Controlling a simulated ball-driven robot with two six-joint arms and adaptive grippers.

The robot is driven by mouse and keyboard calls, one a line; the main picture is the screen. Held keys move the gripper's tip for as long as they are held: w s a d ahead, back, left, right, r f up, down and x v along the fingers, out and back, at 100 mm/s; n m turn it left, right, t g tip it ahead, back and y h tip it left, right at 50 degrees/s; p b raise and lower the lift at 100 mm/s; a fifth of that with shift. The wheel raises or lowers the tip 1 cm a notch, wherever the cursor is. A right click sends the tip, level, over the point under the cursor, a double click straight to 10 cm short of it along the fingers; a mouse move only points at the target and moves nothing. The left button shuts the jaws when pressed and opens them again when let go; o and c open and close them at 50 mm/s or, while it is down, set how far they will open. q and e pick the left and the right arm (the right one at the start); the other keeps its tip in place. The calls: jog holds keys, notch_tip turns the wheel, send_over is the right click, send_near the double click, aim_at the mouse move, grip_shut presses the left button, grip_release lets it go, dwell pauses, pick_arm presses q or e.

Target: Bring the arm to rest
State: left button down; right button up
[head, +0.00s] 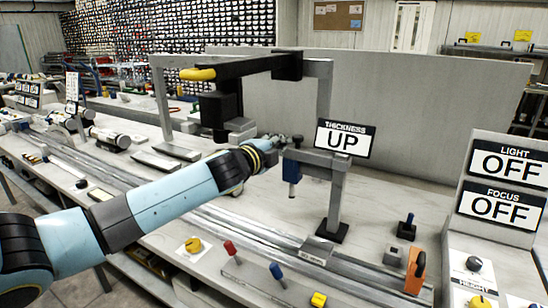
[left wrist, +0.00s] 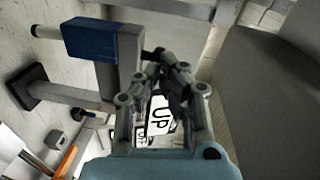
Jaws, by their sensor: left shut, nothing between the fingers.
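My left arm reaches in from the left in the head view, raised over the bench. My left gripper (head: 284,140) is at the arm's end, next to the blue-handled part (head: 291,170) of a grey stand and left of the sign reading THICKNESS UP (head: 343,139). In the left wrist view the fingers (left wrist: 166,62) are closed together and hold nothing. The blue part (left wrist: 90,38) shows just to their left there, and the UP sign (left wrist: 160,121) shows between the finger links. Whether the gripper touches the stand is unclear. My right gripper is not in view.
A black overhead arm with a yellow tip (head: 198,74) hangs above my forearm. Signs read LIGHT OFF (head: 506,162) and FOCUS OFF (head: 501,205). Red (head: 230,248) and blue (head: 276,270) levers, a yellow knob (head: 193,245) and an orange handle (head: 415,271) stand along the front.

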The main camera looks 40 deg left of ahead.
pick_arm(q)
jog(key=v, duration=0.9)
